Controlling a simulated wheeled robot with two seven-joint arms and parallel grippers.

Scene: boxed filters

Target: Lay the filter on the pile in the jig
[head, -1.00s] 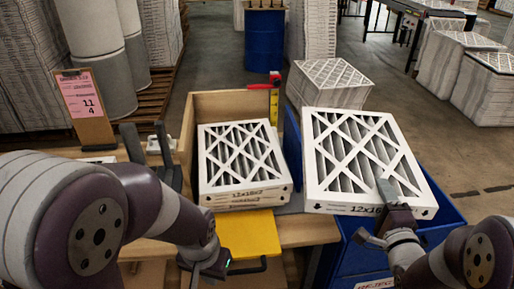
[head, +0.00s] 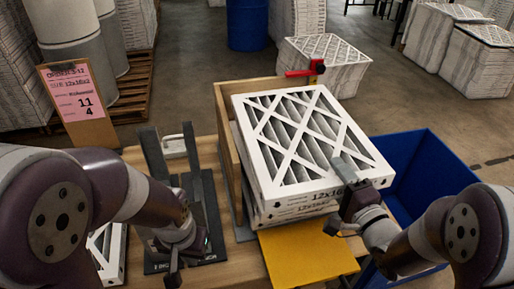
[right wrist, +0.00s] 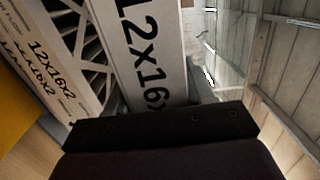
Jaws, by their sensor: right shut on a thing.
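My right gripper (head: 350,200) is shut on the near edge of a white-framed pleated filter (head: 315,140) marked 12x16. In the head view this filter is over the pile (head: 300,212) in the wooden jig (head: 226,120) and hides most of it. The right wrist view shows the held filter (right wrist: 150,55) angled against the pile's edges (right wrist: 45,70), with a gap between them; I cannot tell if they touch elsewhere. My left gripper (head: 185,255) hangs by a black stand, its jaws unclear.
A yellow plate (head: 305,255) is at the jig's front. An open blue bin (head: 425,165) stands to the right. The black stand (head: 205,220), a pink order card (head: 82,100) and another filter (head: 108,250) are to the left. A red-handled piece (head: 303,73) tops the jig's far corner.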

